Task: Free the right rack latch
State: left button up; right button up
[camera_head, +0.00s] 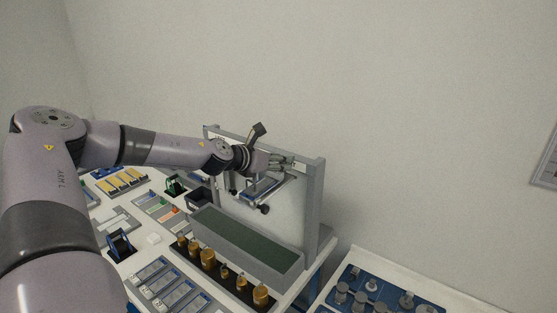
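A grey upright rack (314,200) stands at the back edge of the bench, with a top bar and a post on its right. My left arm reaches in from the left. My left gripper (275,163) is at the rack's upper part, just left of the right post. A metal and blue hanging device (265,188) with dark round knobs shows just below the gripper. I cannot make out the right latch apart from the gripper and the fittings around it. Whether the fingers touch anything or are closed is too small to tell. My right gripper is not in view.
A long grey trough (245,250) with a dark green inside stands before the rack. Several brass weights (208,258) line its front. Trays (165,282) cover the bench at left. A blue tray (380,290) with metal parts lies at lower right, across a gap.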

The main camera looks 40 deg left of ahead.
pick_arm(q)
jog(key=shift+r, duration=0.15)
jog(key=shift+s, duration=0.1)
jog(key=shift+s+r, duration=0.2)
jog(key=shift+v, duration=5.3)
jog(key=shift+s, duration=0.35)
jog(key=shift+f, duration=0.1)
